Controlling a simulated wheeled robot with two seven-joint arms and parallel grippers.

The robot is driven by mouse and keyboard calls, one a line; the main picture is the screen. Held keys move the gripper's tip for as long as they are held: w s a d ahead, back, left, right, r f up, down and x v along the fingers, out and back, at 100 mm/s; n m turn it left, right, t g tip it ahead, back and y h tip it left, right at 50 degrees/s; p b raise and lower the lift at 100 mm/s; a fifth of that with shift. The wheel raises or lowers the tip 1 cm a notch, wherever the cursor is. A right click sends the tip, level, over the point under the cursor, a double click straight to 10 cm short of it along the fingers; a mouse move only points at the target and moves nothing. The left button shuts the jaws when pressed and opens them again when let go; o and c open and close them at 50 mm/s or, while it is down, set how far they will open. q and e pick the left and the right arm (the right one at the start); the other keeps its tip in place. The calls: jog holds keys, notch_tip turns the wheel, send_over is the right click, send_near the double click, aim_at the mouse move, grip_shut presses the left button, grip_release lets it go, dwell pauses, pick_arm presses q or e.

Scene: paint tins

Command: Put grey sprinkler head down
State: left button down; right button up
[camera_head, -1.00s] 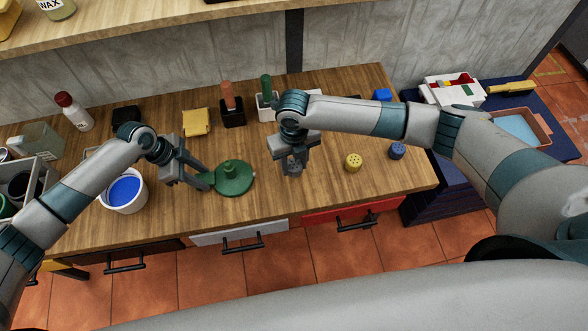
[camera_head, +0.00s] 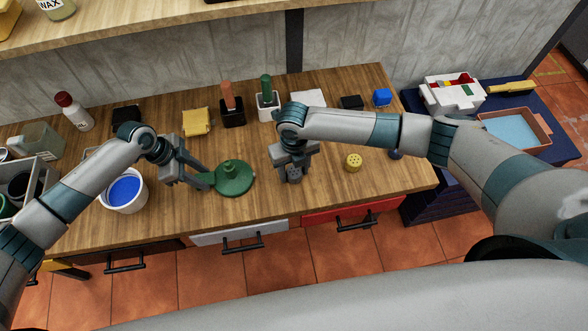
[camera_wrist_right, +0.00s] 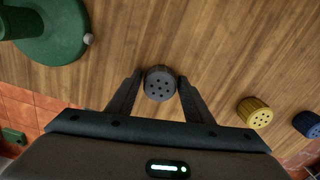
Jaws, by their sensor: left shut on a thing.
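The grey sprinkler head (camera_wrist_right: 160,84), a short cylinder with dark holes in its face, is between the fingertips of my right gripper (camera_wrist_right: 159,79) in the right wrist view. The fingers are on both sides of it with slight gaps, so the gripper looks open around it. In the head view the grey head (camera_head: 294,177) shows below my right gripper (camera_head: 292,168), low at the wooden table. My left gripper (camera_head: 205,180) is shut on the side of a green round-based piece with a raised middle (camera_head: 234,178), which also shows in the right wrist view (camera_wrist_right: 62,35).
A yellow sprinkler head (camera_head: 353,162) and a blue one (camera_wrist_right: 307,124) stand to the right. A white tub of blue paint (camera_head: 124,191) is at the left. Brush holders (camera_head: 232,115) stand at the back. Table (camera_head: 330,195) is bare around the grey head.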

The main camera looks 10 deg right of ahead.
aim_at(294, 171)
jog(key=shift+o, duration=0.2)
jog(key=shift+r, duration=0.1)
notch_tip(294, 171, up, 12)
dwell(0.7)
dwell(0.3)
pick_arm(q)
jog(key=c, duration=1.1)
grip_release()
jog(key=shift+a+r, duration=0.1)
jog(key=v, duration=1.1)
jog(key=shift+w+a+r, duration=0.1)
jog(key=shift+a+r, duration=0.1)
jog(key=shift+r, duration=0.1)
jog(key=shift+f, duration=0.1)
pick_arm(e)
jog(key=shift+s, duration=0.1)
